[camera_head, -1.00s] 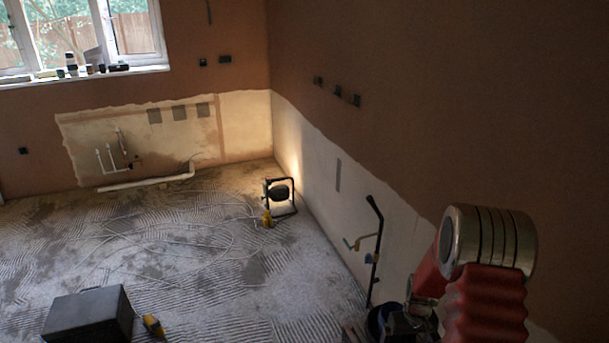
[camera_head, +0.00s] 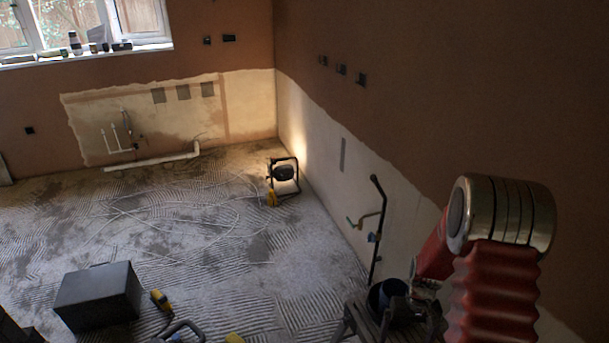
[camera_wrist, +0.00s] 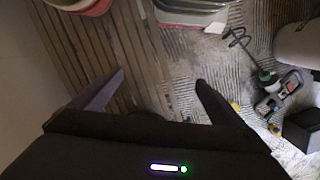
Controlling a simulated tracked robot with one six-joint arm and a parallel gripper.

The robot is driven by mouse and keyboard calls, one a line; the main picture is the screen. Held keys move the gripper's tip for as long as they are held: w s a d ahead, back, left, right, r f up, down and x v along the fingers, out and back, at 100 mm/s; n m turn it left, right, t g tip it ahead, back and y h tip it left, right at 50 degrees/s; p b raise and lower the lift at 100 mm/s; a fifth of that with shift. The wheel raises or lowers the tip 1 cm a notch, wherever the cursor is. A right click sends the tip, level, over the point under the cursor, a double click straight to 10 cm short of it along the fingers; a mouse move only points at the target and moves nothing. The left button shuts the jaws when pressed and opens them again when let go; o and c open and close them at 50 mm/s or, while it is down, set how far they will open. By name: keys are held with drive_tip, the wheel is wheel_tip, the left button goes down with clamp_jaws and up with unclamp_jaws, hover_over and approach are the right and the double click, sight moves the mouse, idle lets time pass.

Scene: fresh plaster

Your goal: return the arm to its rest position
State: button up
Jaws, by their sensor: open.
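My gripper (camera_wrist: 160,82) shows in the wrist view with its two dark fingers spread apart and nothing between them. It is above a slatted wooden surface (camera_wrist: 135,45); the height cannot be told. In the head view my red arm with its metal joint stands at the right, in front of the brown plaster wall (camera_head: 480,80). The gripper cannot be made out clearly there.
A black box (camera_head: 98,298) and a yellow-and-black tool (camera_head: 160,300) lie on the ridged floor. A work lamp (camera_head: 283,175) stands near the corner. A dark bucket (camera_head: 385,297) is beside my arm. A mixing paddle (camera_wrist: 243,45) shows in the wrist view.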

drive_tip(key=s+a+r+t, duration=0.2)
drive_tip(key=s+a+r, duration=0.2)
drive_tip(key=r, duration=0.9)
drive_tip(key=s+a+r+t, duration=0.3)
drive_tip(key=s+r, duration=0.4)
drive_tip(key=r, duration=0.6)
drive_tip(key=s+a+r+n+t, duration=0.1)
drive_tip(key=s+a+r, duration=0.5)
drive_tip(key=r, duration=0.6)
drive_tip(key=shift+r+t+h, duration=0.3)
drive_tip(key=shift+r+t, duration=0.1)
drive_tip(key=shift+t, duration=0.3)
